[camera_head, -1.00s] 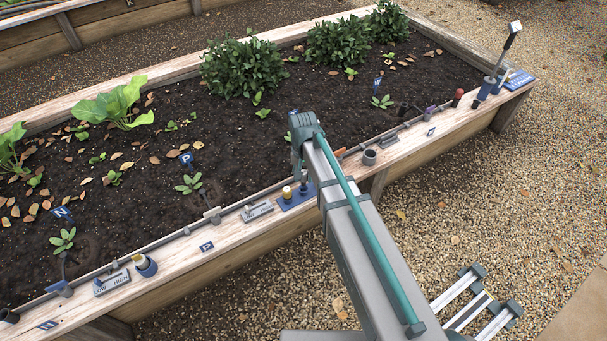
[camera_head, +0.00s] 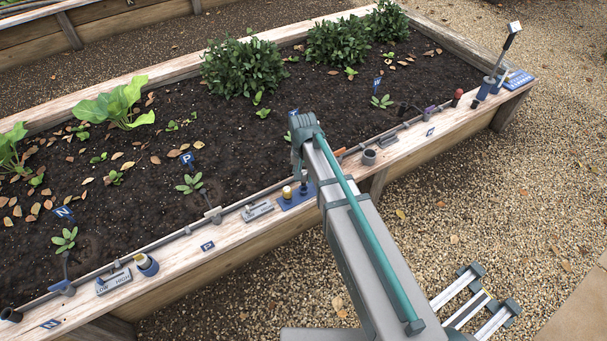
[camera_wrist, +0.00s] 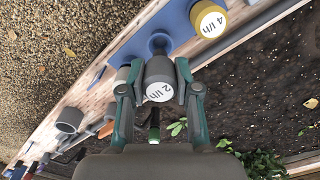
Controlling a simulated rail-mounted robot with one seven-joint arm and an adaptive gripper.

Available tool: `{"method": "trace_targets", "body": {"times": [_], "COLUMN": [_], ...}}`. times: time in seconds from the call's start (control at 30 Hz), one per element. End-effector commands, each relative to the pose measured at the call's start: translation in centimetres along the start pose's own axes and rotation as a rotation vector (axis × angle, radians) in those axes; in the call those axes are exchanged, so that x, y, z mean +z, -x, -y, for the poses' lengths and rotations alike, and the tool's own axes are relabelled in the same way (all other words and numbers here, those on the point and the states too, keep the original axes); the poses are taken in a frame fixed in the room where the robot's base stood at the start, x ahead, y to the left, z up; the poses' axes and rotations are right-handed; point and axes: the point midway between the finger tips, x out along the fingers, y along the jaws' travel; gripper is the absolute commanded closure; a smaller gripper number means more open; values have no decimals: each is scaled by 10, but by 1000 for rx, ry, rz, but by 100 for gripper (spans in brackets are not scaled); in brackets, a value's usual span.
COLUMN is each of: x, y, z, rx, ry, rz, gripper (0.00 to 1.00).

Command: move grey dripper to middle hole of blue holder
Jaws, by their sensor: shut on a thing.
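The grey dripper (camera_wrist: 158,75), marked 2 l/h, is between the fingers of my gripper (camera_wrist: 158,92) in the wrist view, shut on its sides. The blue holder (camera_wrist: 207,48) lies just beyond it, and the dripper's far end lines up with the raised blue ring (camera_wrist: 160,42) near the holder's middle. I cannot tell whether its end is in that hole or above it. A yellow-ringed 4 l/h dripper (camera_wrist: 209,19) stands at the right end of the holder. In the head view the holder (camera_head: 287,204) is partly hidden by my arm.
The holder sits on the wooden bed edge (camera_head: 240,229). A grey sliding gauge (camera_head: 257,210) lies to its left and a grey cup (camera_head: 369,157) to its right. Dark soil with seedlings lies behind, and gravel in front.

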Motion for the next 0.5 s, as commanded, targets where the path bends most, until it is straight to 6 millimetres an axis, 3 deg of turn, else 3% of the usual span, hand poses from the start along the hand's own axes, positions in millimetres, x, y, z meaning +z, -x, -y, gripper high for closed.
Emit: {"method": "trace_targets", "body": {"times": [0.5], "x": [0], "y": [-6], "z": [0], "rx": [0], "ry": [0], "rz": [0], "gripper": [92]}}
